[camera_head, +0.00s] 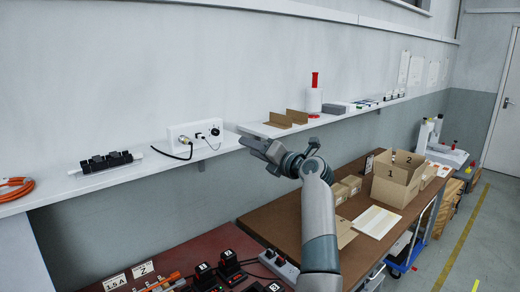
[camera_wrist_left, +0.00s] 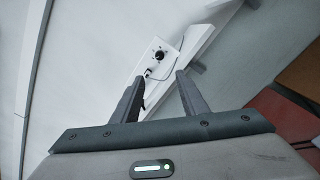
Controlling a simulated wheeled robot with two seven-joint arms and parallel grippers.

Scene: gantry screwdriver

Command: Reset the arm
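My left arm (camera_head: 318,215) rises from the bottom of the head view and bends at the wrist. My left gripper (camera_head: 254,145) points left, in front of the wall shelf, and appears empty. In the left wrist view its two fingers (camera_wrist_left: 158,80) are spread with a clear gap between them and nothing held. Beyond the fingers, a white box with a black knob (camera_wrist_left: 164,50) shows. In the head view the same white box (camera_head: 190,137) stands on the shelf, left of the gripper and apart from it. My right gripper is not in view.
The white shelf (camera_head: 95,183) runs along the wall and holds a black connector block (camera_head: 108,161). A brown table (camera_head: 265,218) carries cardboard boxes (camera_head: 397,178). A red-brown bench with black tools (camera_head: 230,266) lies at the bottom. Open floor (camera_head: 475,245) is at the right.

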